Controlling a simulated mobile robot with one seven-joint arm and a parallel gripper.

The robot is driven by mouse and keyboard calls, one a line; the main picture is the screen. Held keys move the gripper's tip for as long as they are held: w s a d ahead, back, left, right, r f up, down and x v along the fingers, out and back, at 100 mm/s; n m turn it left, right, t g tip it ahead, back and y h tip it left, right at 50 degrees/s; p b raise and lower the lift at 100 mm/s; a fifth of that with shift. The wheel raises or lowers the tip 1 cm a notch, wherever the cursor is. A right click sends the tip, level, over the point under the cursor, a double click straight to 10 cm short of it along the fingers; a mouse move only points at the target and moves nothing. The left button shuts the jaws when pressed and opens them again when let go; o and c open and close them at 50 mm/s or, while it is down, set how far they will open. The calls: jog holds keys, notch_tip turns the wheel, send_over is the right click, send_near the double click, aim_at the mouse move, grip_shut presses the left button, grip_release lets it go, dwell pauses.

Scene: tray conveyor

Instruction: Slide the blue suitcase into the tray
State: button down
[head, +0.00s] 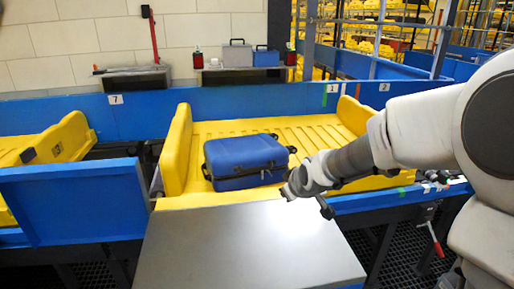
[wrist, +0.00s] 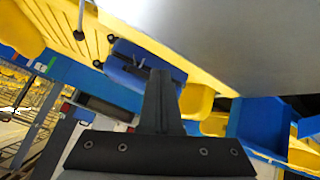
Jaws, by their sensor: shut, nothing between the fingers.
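The blue suitcase (head: 244,161) lies flat in the yellow tray (head: 176,150), near the tray's front edge beside the grey metal table. In the wrist view the suitcase (wrist: 125,68) shows behind and to the left of the fingers. My gripper (head: 286,190) is at the suitcase's front right corner, above the back right edge of the table. Its fingers (wrist: 160,75) are closed together and hold nothing. I cannot tell whether they touch the suitcase. The suitcase's underside is hidden.
The grey metal table (head: 250,250) in front is bare. Blue side rails (head: 65,205) flank the conveyor. Another yellow tray (head: 70,140) stands at the left. A red-handled lever (head: 435,240) is at the lower right.

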jog(key=w+a+f+t+y, duration=0.1)
jog(key=w+f, duration=0.1)
jog(key=w, duration=0.1)
jog(key=w+a+f+m+t+y+b, duration=0.1)
jog(key=w+f, duration=0.2)
jog(key=w, duration=0.1)
jog(key=w+a+f+m+t+y, duration=0.1)
jog(key=w+f+y, duration=0.1)
jog(key=w+f, duration=0.1)
jog(key=shift+w+a+b, duration=0.15)
jog(key=shift+w+b, duration=0.05)
jog(key=shift+b, duration=0.2)
jog(key=shift+w+t, duration=0.3)
jog(key=shift+w, duration=0.1)
jog(key=x, duration=0.3)
jog(key=f+b+x, duration=0.1)
jog(key=x, duration=0.1)
jog(key=b+x, duration=0.1)
jog(key=x, duration=0.2)
jog(key=shift+f, duration=0.5)
jog(key=shift+w+a+b, duration=0.25)
jog(key=shift+w+a, duration=0.1)
jog(key=shift+w, duration=0.35)
jog(key=shift+w+a+b, duration=0.2)
jog(key=shift+w+a, duration=0.15)
jog(key=shift+w, duration=0.35)
jog(key=shift+w+a+b, duration=0.25)
jog(key=shift+w+a, duration=0.15)
jog(key=shift+w, duration=0.3)
